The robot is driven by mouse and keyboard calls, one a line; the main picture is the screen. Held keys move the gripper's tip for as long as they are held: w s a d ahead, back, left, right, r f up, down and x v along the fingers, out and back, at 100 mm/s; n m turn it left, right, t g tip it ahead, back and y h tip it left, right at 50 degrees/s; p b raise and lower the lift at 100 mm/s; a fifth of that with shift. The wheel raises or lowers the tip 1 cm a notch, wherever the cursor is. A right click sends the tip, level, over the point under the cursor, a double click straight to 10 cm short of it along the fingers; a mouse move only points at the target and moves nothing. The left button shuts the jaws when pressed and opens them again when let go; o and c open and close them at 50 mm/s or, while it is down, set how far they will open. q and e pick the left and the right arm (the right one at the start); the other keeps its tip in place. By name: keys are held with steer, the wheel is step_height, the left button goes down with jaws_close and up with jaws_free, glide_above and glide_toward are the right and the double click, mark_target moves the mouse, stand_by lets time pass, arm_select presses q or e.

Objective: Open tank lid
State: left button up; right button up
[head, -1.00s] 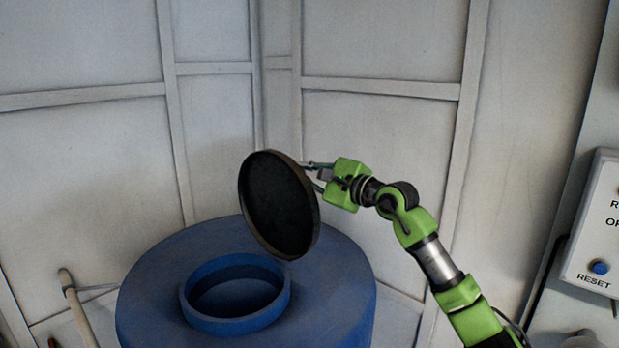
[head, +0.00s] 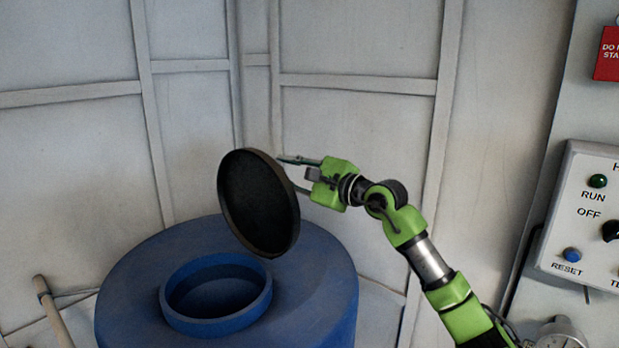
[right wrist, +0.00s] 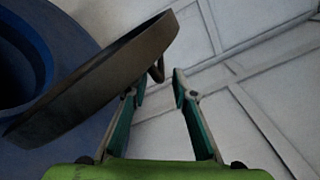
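The blue tank (head: 310,300) stands at lower centre in the head view, its round raised opening (head: 217,322) uncovered. The dark round lid (head: 258,205) stands steeply tilted above the opening's right side, inner face toward the opening; I cannot see what supports it. My right gripper (head: 296,174) is behind the lid, fingers spread. In the right wrist view, the lid (right wrist: 95,85) shows edge-on at left with a small handle (right wrist: 157,70) on its back. The open fingertips of my right gripper (right wrist: 158,88) are close to the handle, with no visible grip on it. My left gripper is not in view.
A control panel (head: 590,215) with a blue RESET button, a green RUN light and a black knob is at right. A gauge (head: 560,338) sits below it. Panelled grey walls (head: 350,120) close in behind the tank. A pale post (head: 50,310) stands at left.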

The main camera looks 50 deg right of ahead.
steer(key=s, duration=1)
steer(key=shift+d, duration=0.4)
